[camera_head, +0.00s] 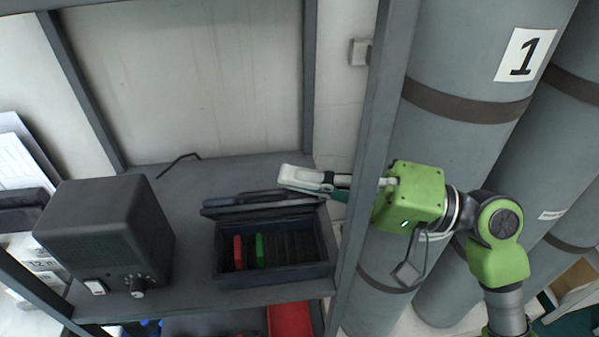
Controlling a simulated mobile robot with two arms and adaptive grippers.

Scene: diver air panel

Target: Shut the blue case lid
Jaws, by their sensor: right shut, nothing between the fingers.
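The case (272,277) is a dark blue-grey box standing open on the shelf. Its lid (262,209) stands raised along the back edge, seen nearly edge-on. Inside are a red piece (238,252), a green piece (259,249) and dark slots. My right gripper (290,178) comes in from the right, past the shelf post. Its fingers are shut and empty, just above and behind the right end of the lid in the picture. I cannot tell whether they touch it. My left gripper is out of view.
A black speaker-like box (105,235) with a knob stands left of the case. The shelf post (368,150) rises close to my right arm. Large grey cylinders (455,120) stand behind the arm. The shelf (190,190) is mostly bare behind the case, with a thin black cable.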

